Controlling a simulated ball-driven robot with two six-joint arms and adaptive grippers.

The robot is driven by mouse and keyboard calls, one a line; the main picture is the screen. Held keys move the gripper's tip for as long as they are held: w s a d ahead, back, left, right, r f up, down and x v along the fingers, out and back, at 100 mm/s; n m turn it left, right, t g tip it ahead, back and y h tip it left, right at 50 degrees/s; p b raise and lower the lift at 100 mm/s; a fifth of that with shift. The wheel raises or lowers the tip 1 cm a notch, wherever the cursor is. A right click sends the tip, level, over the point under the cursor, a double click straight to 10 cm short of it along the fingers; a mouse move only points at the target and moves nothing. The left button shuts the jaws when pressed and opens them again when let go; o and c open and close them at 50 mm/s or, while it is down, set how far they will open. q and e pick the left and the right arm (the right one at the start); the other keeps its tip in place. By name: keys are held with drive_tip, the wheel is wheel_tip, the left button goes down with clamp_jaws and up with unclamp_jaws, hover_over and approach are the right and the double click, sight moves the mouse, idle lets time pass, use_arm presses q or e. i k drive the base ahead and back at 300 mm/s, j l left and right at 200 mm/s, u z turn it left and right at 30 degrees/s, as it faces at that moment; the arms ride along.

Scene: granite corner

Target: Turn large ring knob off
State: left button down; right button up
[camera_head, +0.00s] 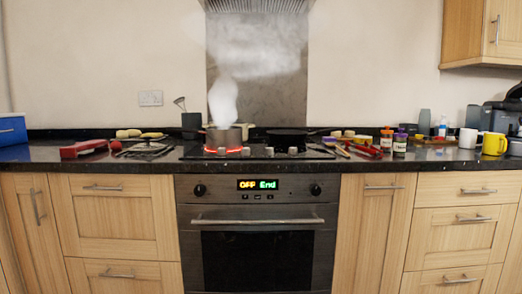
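A black hob (315,153) is set in the dark worktop above the oven. A row of several small pale knobs (269,151) runs along its front edge. I cannot tell from here which knob belongs to the large ring or how each is turned. A ring at the left of the hob glows red (209,150). A metal pot (224,137) stands on it, and thick white steam (223,100) rises from it. A dark pan (287,134) sits on the right part of the hob. Neither of my grippers shows in the head view.
The oven (257,245) below has a lit display (262,184) and two black dials. Red items and food lie left of the hob; jars (400,144), utensils and mugs (494,143) stand to the right. The floor is out of view.

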sight(245, 151)
drive_tip(key=i+j, duration=0.7)
drive_tip(key=j, duration=0.2)
drive_tip(key=l+z, duration=0.05)
